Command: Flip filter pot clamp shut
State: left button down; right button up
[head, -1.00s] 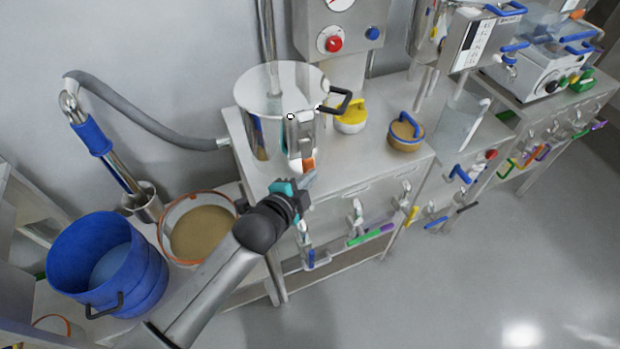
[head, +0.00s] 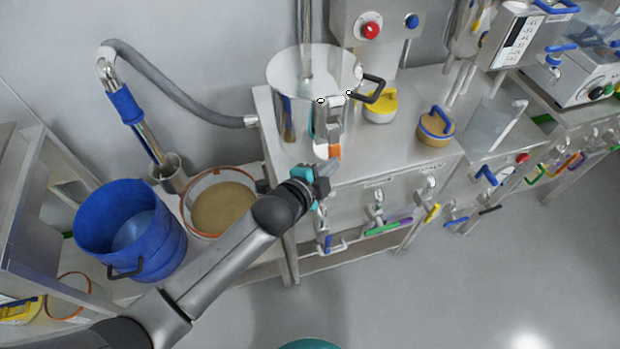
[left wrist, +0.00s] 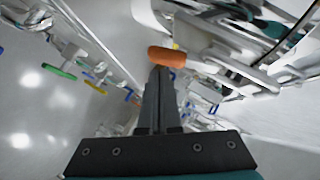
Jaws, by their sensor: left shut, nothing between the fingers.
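The filter pot (head: 290,110) is a shiny steel cylinder with a black side handle (head: 375,88), standing at the left end of the steel bench. Its clamp (head: 334,122) is a metal lever on the front wall, hanging down with an orange tip (head: 335,151). My left gripper (head: 332,166) is shut and empty, just below the orange tip. In the left wrist view the closed fingers (left wrist: 159,74) point at the orange tip (left wrist: 166,56), very close to it; I cannot tell whether they touch. The clamp's metal parts (left wrist: 225,62) lie beyond. My right gripper is not in view.
A yellow-lidded pot (head: 380,107) and a tan pot with a blue handle (head: 436,127) stand right of the filter pot. A blue bucket (head: 130,235) and a bowl of tan powder (head: 222,205) sit at the left. Open floor lies in front.

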pick_arm(q)
jog(key=p+v, duration=0.3)
jog(key=v, duration=1.1)
jog(key=shift+s, duration=0.1)
